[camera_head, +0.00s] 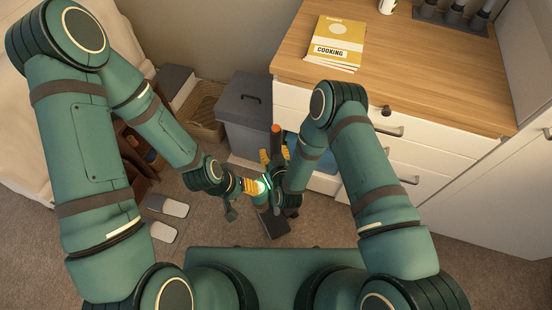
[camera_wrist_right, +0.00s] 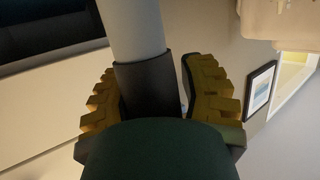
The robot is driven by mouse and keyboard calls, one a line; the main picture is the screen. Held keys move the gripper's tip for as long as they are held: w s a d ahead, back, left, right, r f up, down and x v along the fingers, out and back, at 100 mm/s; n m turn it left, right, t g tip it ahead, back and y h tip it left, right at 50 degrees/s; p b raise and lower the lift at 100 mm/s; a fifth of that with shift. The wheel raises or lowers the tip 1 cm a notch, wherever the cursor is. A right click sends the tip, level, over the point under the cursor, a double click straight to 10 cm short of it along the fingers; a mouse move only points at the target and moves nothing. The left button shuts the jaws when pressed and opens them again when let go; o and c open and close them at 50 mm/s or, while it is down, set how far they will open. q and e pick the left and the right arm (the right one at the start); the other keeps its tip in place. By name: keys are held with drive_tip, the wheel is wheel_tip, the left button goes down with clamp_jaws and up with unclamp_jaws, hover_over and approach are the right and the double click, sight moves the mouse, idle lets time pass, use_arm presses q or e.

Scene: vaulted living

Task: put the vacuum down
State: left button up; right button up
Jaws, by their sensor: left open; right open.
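The vacuum stands on the carpet in front of me, mostly hidden behind my arms. Its orange top (camera_head: 276,130) and dark floor head (camera_head: 272,222) show in the head view. My right gripper (camera_head: 275,157) has its yellow fingers on either side of the upper part. In the right wrist view, a grey tube with a dark collar (camera_wrist_right: 145,85) lies between the open fingers, with a gap at the right finger. My left gripper (camera_head: 256,187) is open lower down, beside the vacuum's body near a green glow. Whether it touches is unclear.
A grey lidded bin (camera_head: 243,108) and a wicker basket (camera_head: 203,108) stand behind on the left. Slippers (camera_head: 167,206) lie on the carpet at left. A white drawer cabinet with a wooden top (camera_head: 430,85) stands close at right, carrying cookbooks (camera_head: 336,43).

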use_arm(q)
drive_tip(key=r+p, duration=0.2)
drive_tip(key=shift+s+r, duration=0.25)
drive_tip(key=shift+r, duration=0.05)
use_arm(e)
drive_tip(key=s+d+r+m+g, duration=0.2)
drive_tip(key=s+d+r+g, duration=0.3)
drive_tip(key=s, duration=0.4)
drive_tip(key=s+d+r+m+g, duration=0.2)
drive_tip(key=s+d+r+g, duration=0.3)
drive_tip(key=s, duration=0.4)
drive_tip(key=d+g, duration=0.1)
drive_tip(key=g, duration=0.1)
drive_tip(key=shift+s+d+r+g, duration=0.2)
drive_tip(key=shift+d+g, duration=0.1)
drive_tip(key=shift+g, duration=0.1)
use_arm(q)
drive_tip(key=shift+s, duration=0.1)
